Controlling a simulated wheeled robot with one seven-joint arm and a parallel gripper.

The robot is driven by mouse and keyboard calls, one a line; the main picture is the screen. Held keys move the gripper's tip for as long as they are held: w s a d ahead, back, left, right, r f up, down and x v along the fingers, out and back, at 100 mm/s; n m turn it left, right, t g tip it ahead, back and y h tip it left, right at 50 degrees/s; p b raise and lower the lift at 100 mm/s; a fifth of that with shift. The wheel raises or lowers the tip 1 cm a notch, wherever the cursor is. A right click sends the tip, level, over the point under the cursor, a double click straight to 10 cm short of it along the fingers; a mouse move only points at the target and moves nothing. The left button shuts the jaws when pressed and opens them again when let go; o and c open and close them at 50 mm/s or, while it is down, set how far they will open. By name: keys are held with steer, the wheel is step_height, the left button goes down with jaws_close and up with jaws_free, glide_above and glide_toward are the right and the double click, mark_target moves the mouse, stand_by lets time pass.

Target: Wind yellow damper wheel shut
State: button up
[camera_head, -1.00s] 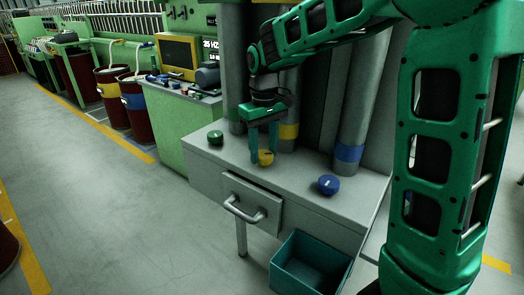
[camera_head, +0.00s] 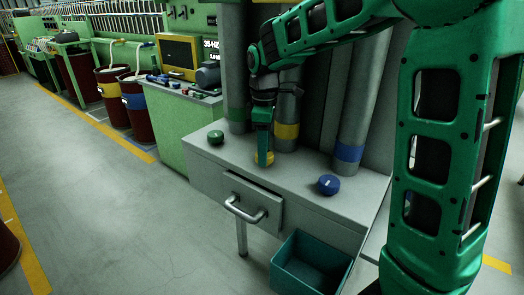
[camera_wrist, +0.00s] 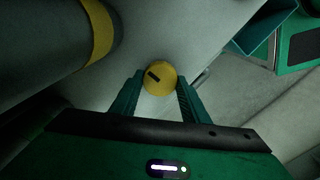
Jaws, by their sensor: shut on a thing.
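The yellow damper wheel (camera_head: 268,158) is a small round knob on the grey bench top, in front of the yellow-banded pipe (camera_head: 286,132). In the wrist view its yellow face (camera_wrist: 160,80) carries a dark bar mark, lying at a slant. My gripper (camera_head: 263,158) points straight down over the wheel and hides part of it in the head view. In the wrist view my gripper (camera_wrist: 160,98) has a finger at each side of the wheel, shut on it.
A green knob (camera_head: 215,137) stands to the left and a blue knob (camera_head: 328,185) to the right on the bench (camera_head: 300,178). A drawer with a handle (camera_head: 245,208) is in the bench front. A teal open bin (camera_head: 311,262) stands below.

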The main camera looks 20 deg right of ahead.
steer(key=shift+w+d+r+n, duration=0.1)
steer(key=shift+w+r+n, duration=0.1)
steer(key=shift+n, duration=0.3)
steer(key=o, duration=1.1)
steer(key=shift+f, duration=0.1)
steer(key=shift+c, duration=0.2)
steer(key=shift+s, duration=0.1)
step_height(320, 180, up, 11)
steer(key=shift+f, duration=0.2)
